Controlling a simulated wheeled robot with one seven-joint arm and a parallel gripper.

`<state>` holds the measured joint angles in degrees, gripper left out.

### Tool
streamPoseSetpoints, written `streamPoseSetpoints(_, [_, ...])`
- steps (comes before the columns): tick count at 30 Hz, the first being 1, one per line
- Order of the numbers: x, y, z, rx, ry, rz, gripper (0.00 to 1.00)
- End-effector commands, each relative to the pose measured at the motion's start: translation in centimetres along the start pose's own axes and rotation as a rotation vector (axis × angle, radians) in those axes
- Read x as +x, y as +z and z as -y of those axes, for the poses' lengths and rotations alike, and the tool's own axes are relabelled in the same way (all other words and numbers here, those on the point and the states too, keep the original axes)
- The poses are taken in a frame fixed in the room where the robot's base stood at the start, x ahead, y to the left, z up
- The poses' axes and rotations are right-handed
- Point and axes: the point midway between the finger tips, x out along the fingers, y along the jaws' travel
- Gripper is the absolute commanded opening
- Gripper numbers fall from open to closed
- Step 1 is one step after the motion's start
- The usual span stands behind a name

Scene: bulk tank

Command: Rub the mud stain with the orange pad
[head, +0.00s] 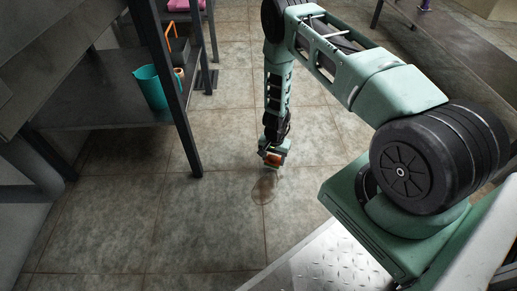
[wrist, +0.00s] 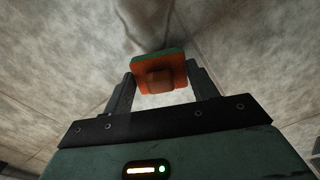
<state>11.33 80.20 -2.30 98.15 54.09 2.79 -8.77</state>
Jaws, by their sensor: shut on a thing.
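My gripper (head: 272,160) points down at the tiled floor in the head view, shut on the orange pad (head: 273,158). In the wrist view the orange pad (wrist: 160,75), with a green layer along its far edge, sits between the two fingers of my gripper (wrist: 160,88). The mud stain (head: 263,190) is a faint brown patch on the floor, just below and in front of the pad in the head view. A dark smudge (wrist: 150,20) shows on the floor beyond the pad in the wrist view. I cannot tell whether the pad touches the floor.
A dark metal shelf unit (head: 95,105) stands at the left, with a teal cup (head: 151,88) on it. A dark bench or trough edge (head: 450,50) runs along the upper right. The tiled floor around the stain is clear.

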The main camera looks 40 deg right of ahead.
Motion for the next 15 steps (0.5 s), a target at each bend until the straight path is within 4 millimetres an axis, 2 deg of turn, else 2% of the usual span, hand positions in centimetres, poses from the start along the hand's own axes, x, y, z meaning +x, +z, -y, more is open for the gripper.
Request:
streamPoseSetpoints(1, [-0.9,-0.1,0.0,0.000,0.000,0.000,0.35])
streamPoseSetpoints(9, [-3.2,-0.3,-0.1,-0.003,0.000,0.000,0.35])
streamPoseSetpoints(15, [-3.7,-0.4,-0.2,-0.003,0.001,0.000,0.35])
